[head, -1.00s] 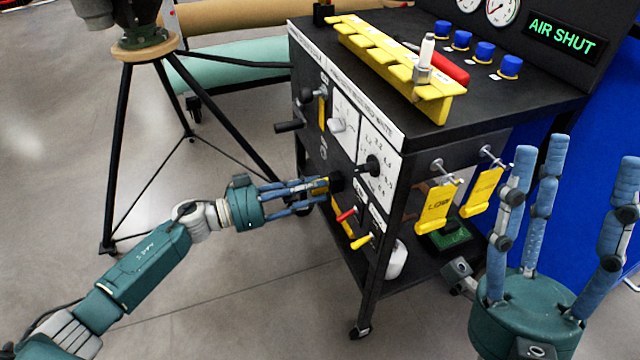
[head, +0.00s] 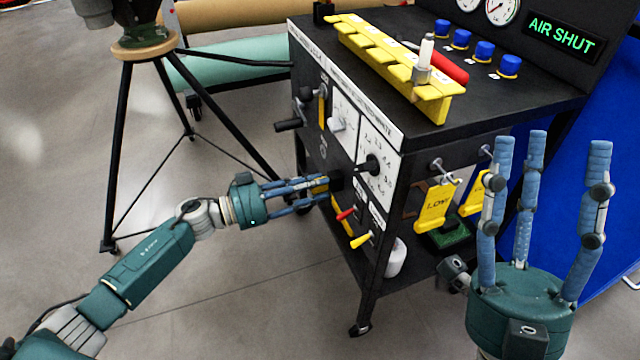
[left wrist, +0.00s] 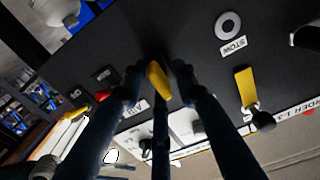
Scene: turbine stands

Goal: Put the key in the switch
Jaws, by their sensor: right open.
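My left gripper (head: 318,186) is at the front panel of the black stand, its fingers closed around a small yellow key (left wrist: 157,82). The key also shows between the fingertips in the head view (head: 320,183). Its tip points at a dark block-like switch (head: 337,181) on the panel. The fingers hide whether the key is inside the switch or only against it. A round silver lock (left wrist: 228,25) labelled STOW is on the panel, apart from the key. My right gripper (head: 545,145) is open and empty, fingers upward, right of the stand.
A red lever (head: 346,214) and a yellow lever (head: 361,240) sit just below the left gripper. A black knob (head: 371,165) is to its right. Yellow tags (head: 434,208) hang on the stand's side near my right gripper. A black tripod (head: 122,150) stands at left.

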